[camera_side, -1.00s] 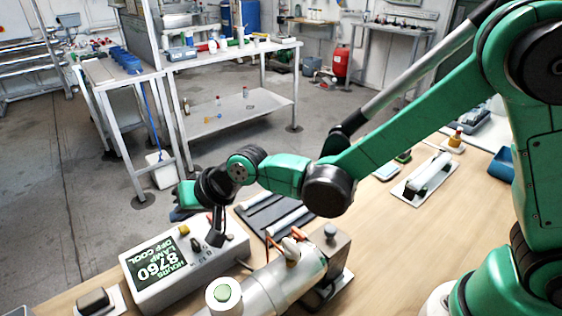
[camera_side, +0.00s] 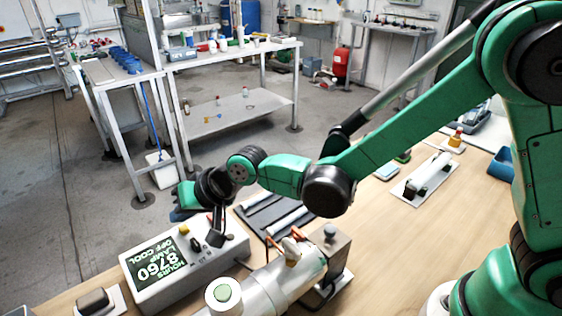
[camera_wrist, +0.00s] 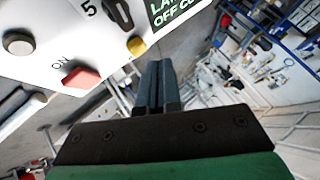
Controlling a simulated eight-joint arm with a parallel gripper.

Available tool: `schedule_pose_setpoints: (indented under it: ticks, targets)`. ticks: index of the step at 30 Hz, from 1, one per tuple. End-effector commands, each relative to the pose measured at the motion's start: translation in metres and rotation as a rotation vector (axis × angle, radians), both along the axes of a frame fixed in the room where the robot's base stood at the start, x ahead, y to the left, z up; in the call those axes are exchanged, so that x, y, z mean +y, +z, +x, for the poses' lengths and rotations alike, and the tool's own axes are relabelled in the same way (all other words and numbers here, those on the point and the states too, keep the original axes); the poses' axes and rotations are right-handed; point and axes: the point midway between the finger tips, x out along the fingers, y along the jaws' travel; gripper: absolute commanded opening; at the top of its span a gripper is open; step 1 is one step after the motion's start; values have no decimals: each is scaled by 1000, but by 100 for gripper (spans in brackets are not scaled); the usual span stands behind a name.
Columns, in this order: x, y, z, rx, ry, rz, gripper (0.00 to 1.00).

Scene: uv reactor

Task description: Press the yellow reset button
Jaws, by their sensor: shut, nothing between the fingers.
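The yellow reset button (camera_side: 184,229) is a small yellow cap on the top face of a white control box (camera_side: 150,292) with a lit display. In the wrist view the yellow button (camera_wrist: 136,46) is just left of and above my fingertips, with a gap visible between them. Whether the fingertips touch the box cannot be told.
A red switch (camera_wrist: 80,78) marked ON and a grey round knob (camera_wrist: 18,43) are also on the panel. A metal reactor cylinder (camera_side: 268,287) lies close in front.

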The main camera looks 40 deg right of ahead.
Motion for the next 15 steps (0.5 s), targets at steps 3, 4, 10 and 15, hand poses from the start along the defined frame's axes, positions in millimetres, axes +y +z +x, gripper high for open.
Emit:
schedule_pose_setpoints:
  ticks: [3, 4, 10, 15]
  targets:
    - [0, -3, 0, 0, 0, 0, 0]
    - [0, -4, 0, 0, 0, 0, 0]
    - [0, -8, 0, 0, 0, 0, 0]
    - [0, -8, 0, 0, 0, 0, 0]
